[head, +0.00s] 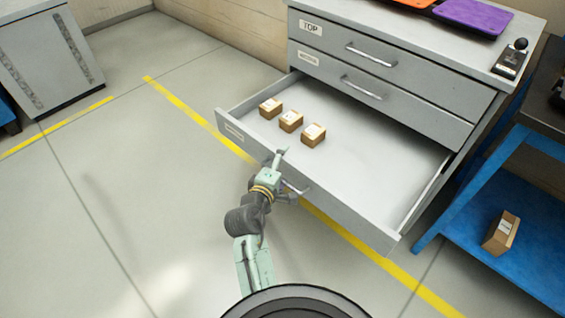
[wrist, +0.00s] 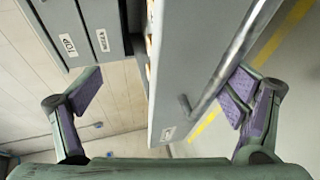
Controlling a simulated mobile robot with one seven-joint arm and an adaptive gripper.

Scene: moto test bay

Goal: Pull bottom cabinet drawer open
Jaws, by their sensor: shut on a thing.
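The grey bottom drawer (head: 385,165) is pulled well out of the cabinet. Its floor shows, with three small brown boxes (head: 291,121) near its left end. My gripper (head: 288,174) is at the drawer's front, one finger over the top edge and the other by the bar handle (head: 296,188). In the wrist view, my gripper (wrist: 165,93) has its fingers spread on either side of the drawer front (wrist: 182,70) and handle (wrist: 236,58). The right finger's purple pad meets the handle; the exact contact is partly hidden.
The top drawer (head: 400,70) and middle drawer (head: 415,108) are closed. Orange and purple trays (head: 474,15) lie on the cabinet. A blue bench (head: 480,170) with a box (head: 501,233) on its shelf stands close at right. The floor to the left is clear.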

